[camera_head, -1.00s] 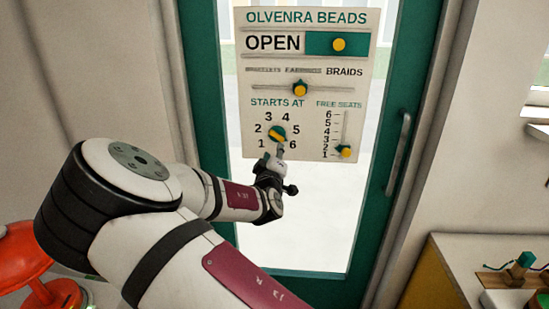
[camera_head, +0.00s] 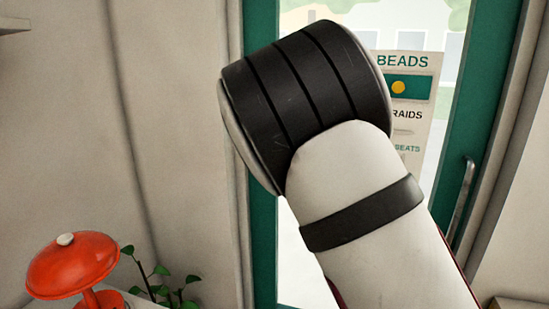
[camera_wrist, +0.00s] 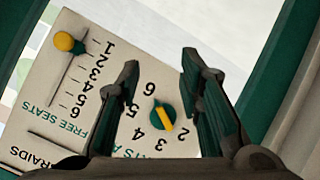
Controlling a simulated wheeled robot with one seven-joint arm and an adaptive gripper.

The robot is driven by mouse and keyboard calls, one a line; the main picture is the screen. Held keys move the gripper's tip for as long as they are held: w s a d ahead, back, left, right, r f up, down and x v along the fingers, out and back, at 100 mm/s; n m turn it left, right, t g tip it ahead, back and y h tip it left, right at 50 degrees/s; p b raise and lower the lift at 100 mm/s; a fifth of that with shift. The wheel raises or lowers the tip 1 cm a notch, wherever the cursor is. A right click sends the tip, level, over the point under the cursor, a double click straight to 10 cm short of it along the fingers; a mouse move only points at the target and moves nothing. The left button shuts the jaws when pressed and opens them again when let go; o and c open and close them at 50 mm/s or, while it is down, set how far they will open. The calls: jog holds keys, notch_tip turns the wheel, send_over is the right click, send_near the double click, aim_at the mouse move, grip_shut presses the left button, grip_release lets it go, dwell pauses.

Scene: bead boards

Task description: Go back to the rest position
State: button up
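My gripper (camera_wrist: 160,58) is open and empty in the wrist view, with its two dark fingers apart. The bead board (camera_wrist: 58,112) appears upside down beyond the fingers. Its green dial with a yellow pointer (camera_wrist: 163,116) shows between the fingers, apart from them; the pointer lies towards the 2 and 3 side. The yellow free seats knob (camera_wrist: 65,41) is at the 1 end of its slot. In the head view, my raised arm hides my gripper and most of the board (camera_head: 413,120). The yellow knob on the green open strip (camera_head: 399,87) still shows at right.
The board hangs on a glass door with a green frame (camera_head: 262,240) and a metal handle (camera_head: 461,205). A red lamp (camera_head: 72,265) and a green plant (camera_head: 160,287) stand at lower left. A pale surface (camera_head: 518,304) shows at lower right.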

jog(key=s+r+g+y, duration=0.1)
jog(key=s+r, duration=0.4)
jog(key=s, duration=0.7)
jog(key=s+a+r+m+g+y, duration=0.1)
jog(key=s+r, duration=0.4)
jog(key=s, duration=0.8)
jog(key=s+a+r+g+y, duration=0.1)
jog(key=s+r+g+y, duration=0.2)
jog(key=s, duration=1)
notch_tip(320, 180, up, 2)
jog(key=shift+r+m+g, duration=0.15)
jog(key=shift+m+g, duration=0.25)
jog(key=shift+g, duration=0.1)
